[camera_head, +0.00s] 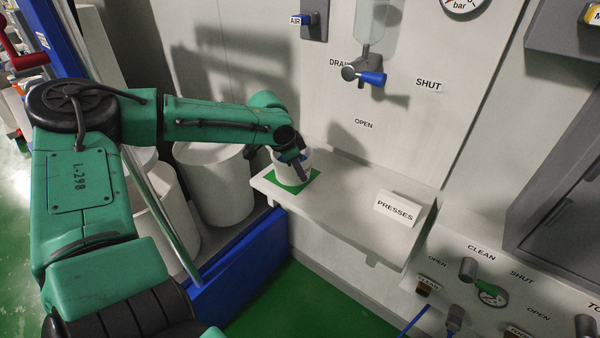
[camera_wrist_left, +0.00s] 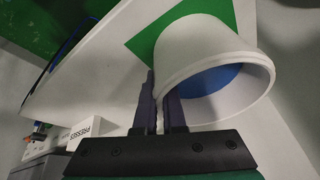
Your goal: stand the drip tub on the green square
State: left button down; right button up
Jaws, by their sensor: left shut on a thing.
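The drip tub (camera_head: 307,158) is white. In the left wrist view the tub (camera_wrist_left: 200,50) shows its rim and a blue inside. My left gripper (camera_head: 300,172) is shut on the tub's wall; in the left wrist view its fingers (camera_wrist_left: 158,105) are at the rim, one on each side of the wall. The green square (camera_head: 290,183) lies on the pale shelf, partly hidden by the tub and gripper; it also shows behind the tub in the left wrist view (camera_wrist_left: 148,42). The tub is over the square; whether its base touches cannot be told. My right gripper is not in view.
The shelf (camera_head: 345,205) is clear between the square and the PRESSES sign (camera_head: 397,208). A blue-handled drain valve (camera_head: 370,78) is on the wall above. White drums (camera_head: 215,185) stand left of the shelf, behind a blue barrier (camera_head: 240,268).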

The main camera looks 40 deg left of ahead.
pick_arm(q)
jog(key=c, duration=1)
grip_release()
jog(key=p+v, duration=0.1)
jog(key=v, duration=1.1)
jog(key=shift+p, duration=0.4)
